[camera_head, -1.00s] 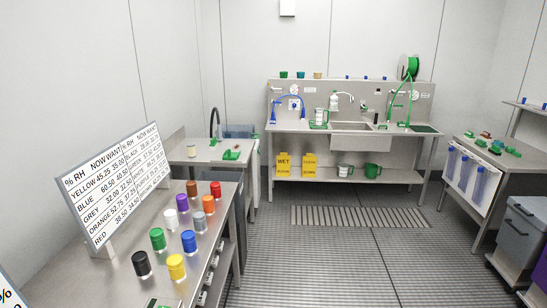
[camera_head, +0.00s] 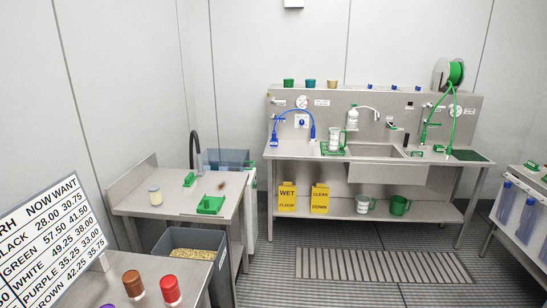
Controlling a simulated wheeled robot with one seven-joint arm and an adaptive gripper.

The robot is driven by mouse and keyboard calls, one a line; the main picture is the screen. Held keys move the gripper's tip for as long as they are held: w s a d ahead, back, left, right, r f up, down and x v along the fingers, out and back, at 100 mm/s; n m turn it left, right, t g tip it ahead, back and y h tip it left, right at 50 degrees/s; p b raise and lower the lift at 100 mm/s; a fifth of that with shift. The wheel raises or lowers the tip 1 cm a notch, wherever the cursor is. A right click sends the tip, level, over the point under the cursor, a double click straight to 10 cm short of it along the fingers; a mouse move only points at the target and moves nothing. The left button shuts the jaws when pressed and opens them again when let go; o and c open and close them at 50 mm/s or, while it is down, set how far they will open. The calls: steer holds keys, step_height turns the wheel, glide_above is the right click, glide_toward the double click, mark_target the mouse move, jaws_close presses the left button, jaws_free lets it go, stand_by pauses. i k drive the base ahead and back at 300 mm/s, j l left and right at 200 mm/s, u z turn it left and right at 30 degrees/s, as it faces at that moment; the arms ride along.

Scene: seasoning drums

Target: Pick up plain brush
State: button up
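I cannot tell for sure which thing is the plain brush. On the small side table (camera_head: 140,201) at the left lie a green block-like item (camera_head: 210,205) near the front edge, a smaller green item (camera_head: 190,180) behind it, and a small brown item (camera_head: 222,184) between them; each could be a brush, but they are too small to tell. More small green items (camera_head: 532,166) lie on the right-hand table. My gripper is not in view.
A steel sink bench (camera_head: 300,152) stands at the back, with yellow signs (camera_head: 287,198) on its lower shelf. A grey bin (camera_head: 180,245) of grains is below the side table. A number board (camera_head: 45,240) and capped drums (camera_head: 170,289) are front left. Grated floor lies open at centre.

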mark_target(190, 180)
steer(key=i, duration=2.15)
steer(key=i+j+u, duration=0.1)
steer(key=i+u, duration=0.35)
steer(key=i, duration=0.15)
steer(key=i+l+u, duration=0.1)
steer(key=i+u, duration=0.35)
steer(key=i, duration=0.2)
steer(key=i+l+u, duration=0.3)
steer(key=i+u, duration=0.15)
steer(key=i, duration=0.15)
steer(key=i+u, duration=0.3)
steer(key=i, duration=0.35)
